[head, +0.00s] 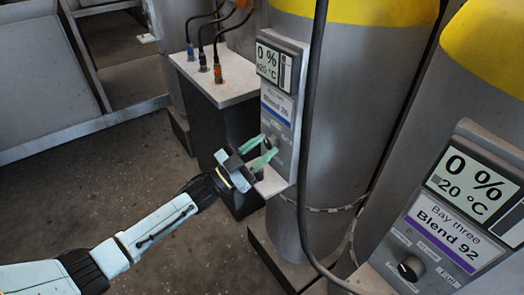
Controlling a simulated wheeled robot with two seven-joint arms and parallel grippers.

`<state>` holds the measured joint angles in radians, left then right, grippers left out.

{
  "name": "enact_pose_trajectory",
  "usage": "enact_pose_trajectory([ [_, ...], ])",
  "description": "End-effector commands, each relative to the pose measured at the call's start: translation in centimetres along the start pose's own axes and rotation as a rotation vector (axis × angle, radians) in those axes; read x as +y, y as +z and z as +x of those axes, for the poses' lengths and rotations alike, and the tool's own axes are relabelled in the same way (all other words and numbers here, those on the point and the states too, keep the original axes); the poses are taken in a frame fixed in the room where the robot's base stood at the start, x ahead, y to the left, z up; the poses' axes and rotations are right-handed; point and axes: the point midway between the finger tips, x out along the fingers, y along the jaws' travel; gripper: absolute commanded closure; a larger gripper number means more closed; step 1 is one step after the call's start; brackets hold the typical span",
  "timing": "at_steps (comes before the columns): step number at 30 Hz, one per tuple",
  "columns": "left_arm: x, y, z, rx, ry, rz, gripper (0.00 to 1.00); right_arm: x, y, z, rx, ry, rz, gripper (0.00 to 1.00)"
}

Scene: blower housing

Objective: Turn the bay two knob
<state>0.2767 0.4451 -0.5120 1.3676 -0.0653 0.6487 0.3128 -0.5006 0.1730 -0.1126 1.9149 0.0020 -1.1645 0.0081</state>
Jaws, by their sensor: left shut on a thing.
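A grey control panel (298,125) on the middle cylinder has a display (268,62) reading 0 % and 20 °C. A label (277,106) below it seems to read Blend 26; its small bay line is too small to read. The panel's dark knob (271,141) is low on its face, partly hidden by my gripper. My left gripper (266,150) comes in from the lower left, its green fingers closed on this knob. Its exact grip is small in the view. My right gripper is not in view.
A second panel marked Bay three, Blend 92 (445,232) stands at the right with its own black knob (411,268). A dark cable (308,130) hangs past the middle panel's right edge. A grey-topped box (215,75) with several connectors stands behind. Floor (110,195) at left is clear.

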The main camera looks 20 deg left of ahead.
Motion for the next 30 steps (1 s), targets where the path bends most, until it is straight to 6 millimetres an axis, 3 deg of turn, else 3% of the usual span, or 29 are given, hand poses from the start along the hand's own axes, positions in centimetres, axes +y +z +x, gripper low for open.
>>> enact_pose_trajectory([
  [15, -0.4, 0.0, 0.0, 0.028, 0.179, 0.426, 0.88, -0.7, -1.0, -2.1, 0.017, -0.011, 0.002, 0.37],
  [30, -0.5, 0.0, 0.0, 0.04, 0.258, 0.617, 0.88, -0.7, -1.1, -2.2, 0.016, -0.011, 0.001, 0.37],
])
